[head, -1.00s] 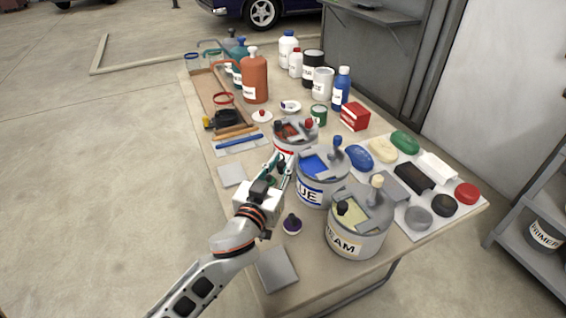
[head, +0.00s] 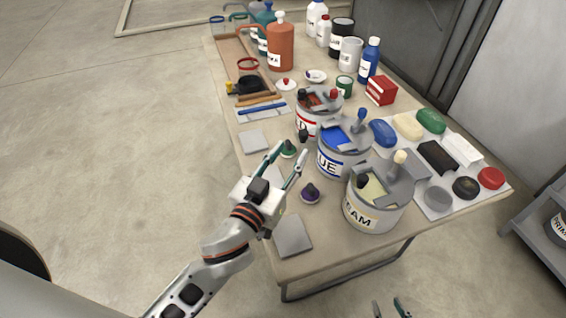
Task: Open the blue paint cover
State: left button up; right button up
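The blue paint can (head: 333,166), a grey tin labelled with blue letters, stands upright on the table between a red-labelled can and a cream can. Its grey cover (head: 350,148) lies on top, with blue paint (head: 337,137) showing through an opening. A blue knob (head: 361,116) stands at the cover's back right, and a black knob (head: 303,134) shows at its left. My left gripper (head: 290,151) is left of the can, fingers apart, with a green-knobbed piece showing between the tips. My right gripper (head: 390,307) shows only its separated fingertips at the bottom edge, away from the table.
The red-labelled can (head: 308,122) stands behind the blue can, the cream can (head: 364,216) in front. A purple-knobbed piece (head: 310,194) and a grey pad (head: 292,237) lie nearby on the table (head: 255,118). Soap-like blocks on a white mat (head: 437,203) fill the right side.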

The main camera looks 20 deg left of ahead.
pick_arm(q)
jog(key=shift+s+a, duration=0.15)
jog(key=shift+s, duration=0.55)
jog(key=shift+s+a, duration=0.15)
jog(key=shift+s, duration=0.55)
jog(key=s+a+f+m+g+y, duration=0.1)
jog(key=s+a+f+g+y, duration=0.15)
jog(key=a+f, duration=0.35)
jog(key=s+a+f+g+y, duration=0.2)
jog(key=a+f+y, duration=0.15)
jog(key=a, duration=0.45)
jog(key=s+a+f+m+g+y, duration=0.2)
jog(key=s+a+f+m+g, duration=0.35)
jog(key=s+a, duration=0.65)
jog(key=d+f+n+t+h, duration=0.3)
jog(key=d+f+h, duration=0.4)
jog(key=d+f, duration=0.8)
jog(key=d+n, duration=0.1)
jog(key=d, duration=0.1)
jog(key=shift+w+d, duration=0.35)
jog(key=shift+d, duration=0.05)
